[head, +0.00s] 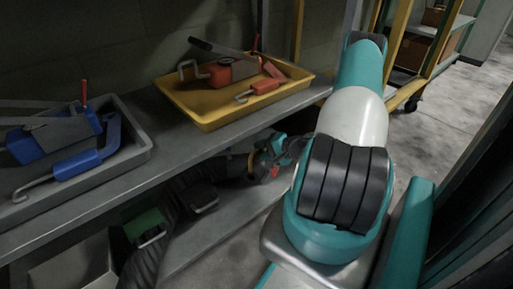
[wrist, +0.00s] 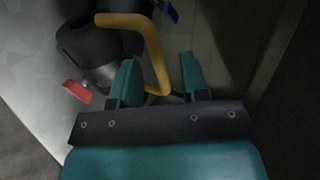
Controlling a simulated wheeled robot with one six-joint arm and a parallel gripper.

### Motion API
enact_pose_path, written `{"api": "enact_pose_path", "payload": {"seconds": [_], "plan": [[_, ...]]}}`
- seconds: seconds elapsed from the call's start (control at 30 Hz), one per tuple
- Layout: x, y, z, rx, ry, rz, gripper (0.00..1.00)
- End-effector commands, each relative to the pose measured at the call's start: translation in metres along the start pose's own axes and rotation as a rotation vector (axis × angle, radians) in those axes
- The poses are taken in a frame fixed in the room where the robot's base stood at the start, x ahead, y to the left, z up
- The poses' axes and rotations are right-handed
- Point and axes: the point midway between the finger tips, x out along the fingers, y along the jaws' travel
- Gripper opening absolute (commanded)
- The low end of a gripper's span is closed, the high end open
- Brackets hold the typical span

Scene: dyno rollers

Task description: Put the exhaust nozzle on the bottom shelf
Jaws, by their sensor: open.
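The exhaust nozzle is dark, with a yellow handle and a red lever. In the head view the nozzle (head: 240,166) is at the end of a dark ribbed hose, over the bottom shelf (head: 222,226). In the wrist view the nozzle (wrist: 88,42) is at upper left, its yellow handle (wrist: 153,45) curving down between my fingertips. My gripper (wrist: 160,75) is open around the lower part of the handle; I cannot tell whether a finger touches it. In the head view my gripper (head: 282,147) is small and partly hidden by my arm.
The upper shelf holds a yellow tray (head: 205,117) and a grey tray (head: 137,150), both with tools. The ribbed hose (head: 145,255) runs down at lower left past a green-topped item (head: 146,223) and a grey bin (head: 75,268). A yellow-framed rack (head: 398,95) stands behind my arm.

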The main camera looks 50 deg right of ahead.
Motion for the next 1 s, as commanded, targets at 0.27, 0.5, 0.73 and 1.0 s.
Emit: {"api": "enact_pose_path", "payload": {"seconds": [0.27,0.5,0.73,1.0], "plan": [[-0.063,-0.004,-0.001,0.004,0.005,0.0,0.41],[-0.084,-0.001,0.0,0.001,0.001,0.001,0.41],[-0.084,0.0,0.0,0.0,0.0,0.0,0.41],[-0.084,0.0,0.0,0.0,0.0,0.0,0.41]]}}
